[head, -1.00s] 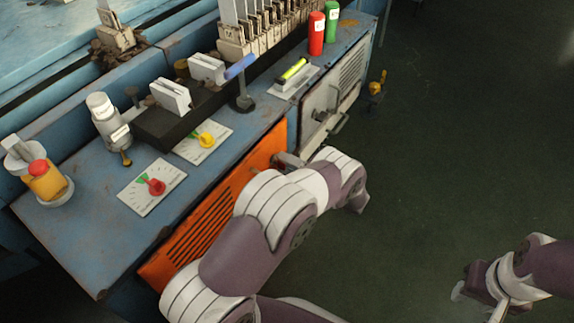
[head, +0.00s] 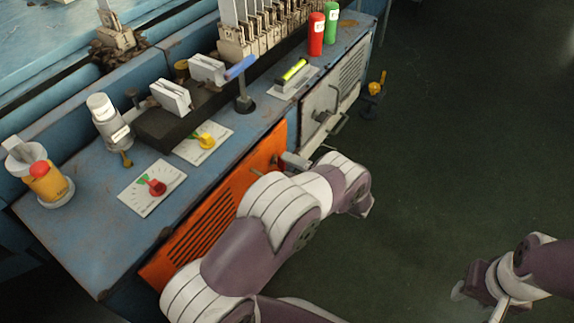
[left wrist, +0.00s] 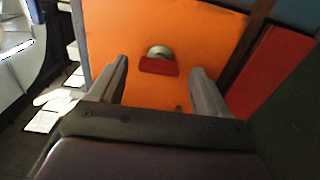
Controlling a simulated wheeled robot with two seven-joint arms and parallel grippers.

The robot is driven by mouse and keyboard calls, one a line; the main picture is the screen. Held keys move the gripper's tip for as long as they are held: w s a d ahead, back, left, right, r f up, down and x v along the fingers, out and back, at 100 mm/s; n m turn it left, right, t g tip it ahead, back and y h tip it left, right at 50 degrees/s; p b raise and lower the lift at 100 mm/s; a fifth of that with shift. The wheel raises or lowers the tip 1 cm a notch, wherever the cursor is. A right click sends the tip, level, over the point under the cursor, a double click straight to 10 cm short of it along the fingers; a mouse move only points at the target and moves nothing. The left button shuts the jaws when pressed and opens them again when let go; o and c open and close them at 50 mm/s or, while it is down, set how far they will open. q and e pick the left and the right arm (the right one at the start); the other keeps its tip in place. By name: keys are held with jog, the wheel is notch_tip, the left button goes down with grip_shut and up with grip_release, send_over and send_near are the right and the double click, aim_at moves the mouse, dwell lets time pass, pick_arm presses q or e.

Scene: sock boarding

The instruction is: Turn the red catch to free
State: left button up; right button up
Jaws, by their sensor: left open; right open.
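The red catch (left wrist: 158,67) shows in the left wrist view as a small red bar below a grey rounded disc, on an orange panel (left wrist: 190,30). In the head view my left arm mostly hides this gripper (head: 292,161). My right gripper (head: 470,295) is open over the floor at lower right.
The bench top holds a red dial knob (head: 156,187), a yellow dial knob (head: 206,140), a blue-handled lever (head: 243,85) and red (head: 316,35) and green bottles. A grey door with a handle (head: 325,117) stands beside the orange panel.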

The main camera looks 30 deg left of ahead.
pick_arm(q)
jog(key=d+p, duration=0.2)
jog(key=d, duration=0.9)
jog(key=shift+s, duration=0.45)
